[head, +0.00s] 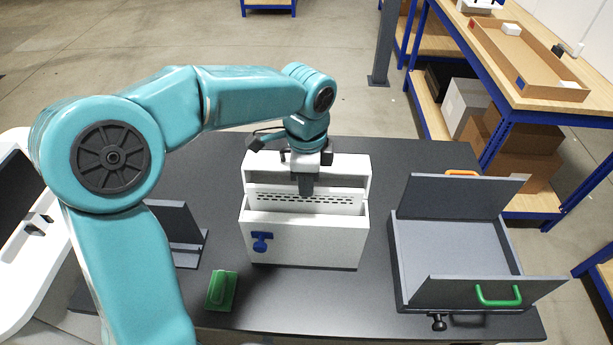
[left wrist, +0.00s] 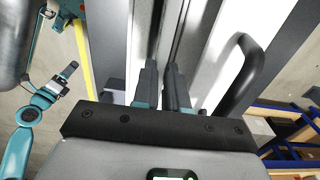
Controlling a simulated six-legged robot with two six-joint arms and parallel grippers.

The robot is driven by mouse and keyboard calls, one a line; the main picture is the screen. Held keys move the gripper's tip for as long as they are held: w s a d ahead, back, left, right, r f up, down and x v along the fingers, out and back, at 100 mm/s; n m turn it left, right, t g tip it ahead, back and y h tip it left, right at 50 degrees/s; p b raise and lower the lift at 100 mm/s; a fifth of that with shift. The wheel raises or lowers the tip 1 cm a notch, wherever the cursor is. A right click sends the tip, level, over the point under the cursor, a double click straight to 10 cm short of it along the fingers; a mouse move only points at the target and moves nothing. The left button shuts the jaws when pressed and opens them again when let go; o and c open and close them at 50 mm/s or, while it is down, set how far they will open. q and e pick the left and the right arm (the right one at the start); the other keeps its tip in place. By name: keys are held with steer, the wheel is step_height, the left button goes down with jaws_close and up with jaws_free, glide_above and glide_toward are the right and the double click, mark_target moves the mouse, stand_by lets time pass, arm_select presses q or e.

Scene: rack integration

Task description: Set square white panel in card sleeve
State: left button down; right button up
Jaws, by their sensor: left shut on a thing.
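A white upright box, the card sleeve (head: 300,238), stands mid-table with an open top and a blue latch on its front. A white panel with rows of slots (head: 270,198) stands inside, between the front and back walls; its lower part is hidden. My left gripper (head: 305,187) points down into the box at this panel's top edge, shut on it as far as I can tell. In the left wrist view the left fingers (left wrist: 163,88) are close together above pale walls and dark gaps. My right gripper (left wrist: 66,74) seems to show small at the left; its jaws are unclear.
An open grey case (head: 450,250) with a green handle stands right of the box. A green block (head: 221,291) lies front left, by a dark grey bracket (head: 185,257). A shelf bench (head: 515,90) stands behind right. Dark tabletop is free between box and case.

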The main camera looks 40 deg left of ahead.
arm_select(q)
steer(key=shift+w+f, duration=0.1)
steer(key=shift+f, duration=0.15)
steer(key=shift+r, duration=0.1)
steer(key=shift+d, duration=0.1)
steer(key=shift+f, duration=0.35)
steer(key=c, duration=1.1)
jaws_free()
step_height(320, 180, up, 16)
steer(key=p, duration=0.1)
steer(key=shift+r, duration=0.15)
